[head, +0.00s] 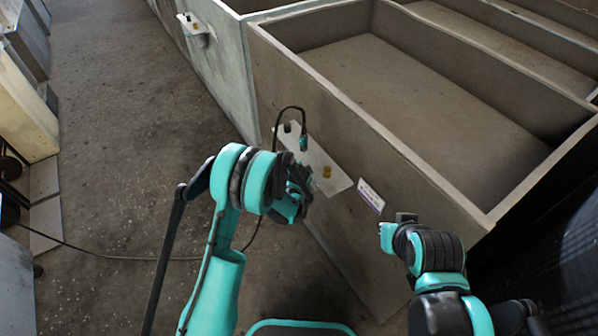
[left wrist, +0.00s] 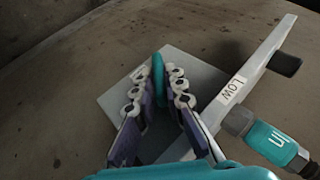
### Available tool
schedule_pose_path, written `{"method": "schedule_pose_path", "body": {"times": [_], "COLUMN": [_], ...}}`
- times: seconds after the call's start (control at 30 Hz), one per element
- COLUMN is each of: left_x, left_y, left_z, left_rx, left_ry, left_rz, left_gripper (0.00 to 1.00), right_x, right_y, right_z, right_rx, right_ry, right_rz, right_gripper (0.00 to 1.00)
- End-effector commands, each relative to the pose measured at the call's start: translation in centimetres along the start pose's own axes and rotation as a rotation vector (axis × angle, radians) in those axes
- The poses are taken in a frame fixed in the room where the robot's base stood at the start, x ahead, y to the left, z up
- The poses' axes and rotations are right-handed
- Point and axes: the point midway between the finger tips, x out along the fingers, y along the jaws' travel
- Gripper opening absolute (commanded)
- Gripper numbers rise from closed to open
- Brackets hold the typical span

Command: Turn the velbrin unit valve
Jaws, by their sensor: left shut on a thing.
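In the left wrist view, my left gripper (left wrist: 157,96) is shut on a slim teal handle (left wrist: 158,68), which stands up between its fingertips. Behind it is a pale plate (left wrist: 112,98). A pale bar marked LOW (left wrist: 258,62) runs beside it, with a teal fitting marked "In" (left wrist: 272,142) at the lower right. In the head view, my left gripper (head: 298,188) is at the pale plate (head: 312,163) on the bin wall and hides the handle. My right gripper (head: 396,226) is apart from the plate, near the wall; its fingers are unclear.
The plate carries a teal connector (head: 303,143) with a looped black hose (head: 289,108) and a brass fitting (head: 327,172). A label (head: 371,196) is on the wall of the large open bin (head: 345,125). Another pale bracket (head: 190,22) is farther back. Floor (head: 130,110) at left is mostly clear.

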Motion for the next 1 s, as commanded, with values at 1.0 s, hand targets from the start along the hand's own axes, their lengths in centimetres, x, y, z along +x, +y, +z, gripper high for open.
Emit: {"method": "schedule_pose_path", "body": {"times": [1.0], "left_x": [-0.30], "left_y": [0.05], "left_z": [0.00], "left_rx": [0.014], "left_ry": [0.000], "left_rz": [-0.033], "left_gripper": [0.32], "right_x": [0.00], "right_y": [-0.01], "right_z": [0.00], "right_rx": [0.000], "right_ry": [0.000], "right_rz": [0.000], "right_gripper": [0.00]}}
